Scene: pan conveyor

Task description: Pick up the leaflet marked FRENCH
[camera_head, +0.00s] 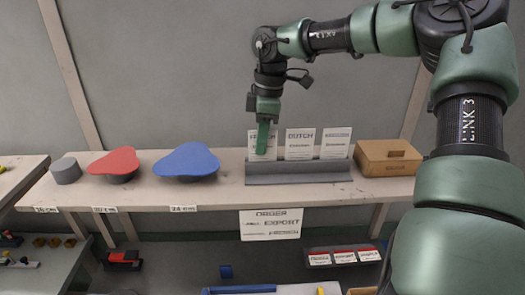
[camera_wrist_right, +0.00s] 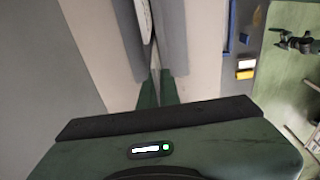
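Three white leaflets stand in a grey rack (camera_head: 298,178) on the shelf. The left leaflet (camera_head: 253,150) is partly covered by my right gripper, so its heading is not fully readable. The middle leaflet (camera_head: 300,143) reads DUTCH. The right leaflet's (camera_head: 336,143) heading is too small to read. My right gripper (camera_head: 263,142) points down at the left leaflet, with one green finger in front of it. In the right wrist view the two green fingers (camera_wrist_right: 158,90) are close together above the rack, with only a narrow gap. Whether they pinch the sheet is unclear. My left gripper is out of view.
A cardboard box (camera_head: 388,158) stands right of the rack. A blue pan shape (camera_head: 187,160), a red one (camera_head: 114,162) and a grey cylinder (camera_head: 66,171) sit to its left. A sign (camera_head: 271,224) hangs below the shelf edge.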

